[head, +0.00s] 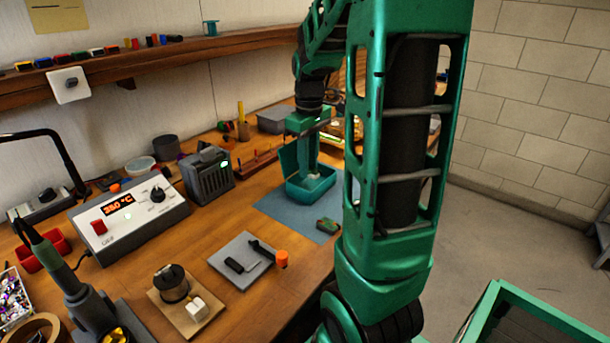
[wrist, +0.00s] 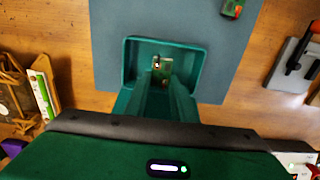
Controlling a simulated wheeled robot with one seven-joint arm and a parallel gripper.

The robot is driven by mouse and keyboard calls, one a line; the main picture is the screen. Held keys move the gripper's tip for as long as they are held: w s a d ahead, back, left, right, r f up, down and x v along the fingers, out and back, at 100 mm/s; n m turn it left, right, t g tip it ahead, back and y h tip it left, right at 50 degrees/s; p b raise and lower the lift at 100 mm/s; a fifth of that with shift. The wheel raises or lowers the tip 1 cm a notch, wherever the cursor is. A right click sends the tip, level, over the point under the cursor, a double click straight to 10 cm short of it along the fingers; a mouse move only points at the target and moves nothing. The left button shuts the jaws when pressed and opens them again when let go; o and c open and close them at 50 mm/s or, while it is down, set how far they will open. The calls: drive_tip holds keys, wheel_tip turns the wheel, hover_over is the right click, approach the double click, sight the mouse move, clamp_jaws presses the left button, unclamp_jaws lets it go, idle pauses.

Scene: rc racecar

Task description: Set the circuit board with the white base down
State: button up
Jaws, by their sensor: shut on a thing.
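My gripper (head: 311,176) points down into an open teal box (head: 322,191) on the blue-grey mat (head: 272,204). In the wrist view its fingers (wrist: 162,79) are shut on a small circuit board (wrist: 161,66) with tan and green parts, inside the outline of the teal box (wrist: 194,50). The fingers hide part of the board, and I cannot make out its white base or whether it touches the box floor. In the head view the held board is hidden.
A grey plate (head: 243,262) with black tools and an orange-capped item is nearer the front. A dark heater-like box (head: 207,177) stands left of the mat.

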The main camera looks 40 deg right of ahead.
drive_tip(key=shift+f, duration=1.9)
drive_tip(key=shift+f, duration=0.1)
drive_tip(key=o, duration=1)
wheel_tip(320, 180, up, 12)
drive_tip(key=shift+f, duration=0.1)
drive_tip(key=s+a+f+m, duration=0.2)
drive_tip(key=s+a, duration=0.1)
drive_tip(key=s, duration=0.3)
drive_tip(key=s+a+f+m, duration=0.3)
drive_tip(key=s+a, duration=0.1)
drive_tip(key=s, duration=0.2)
drive_tip(key=s+a+f+m, duration=0.3)
drive_tip(key=s+a, duration=0.1)
drive_tip(key=s, duration=0.3)
drive_tip(key=shift+f, duration=0.2)
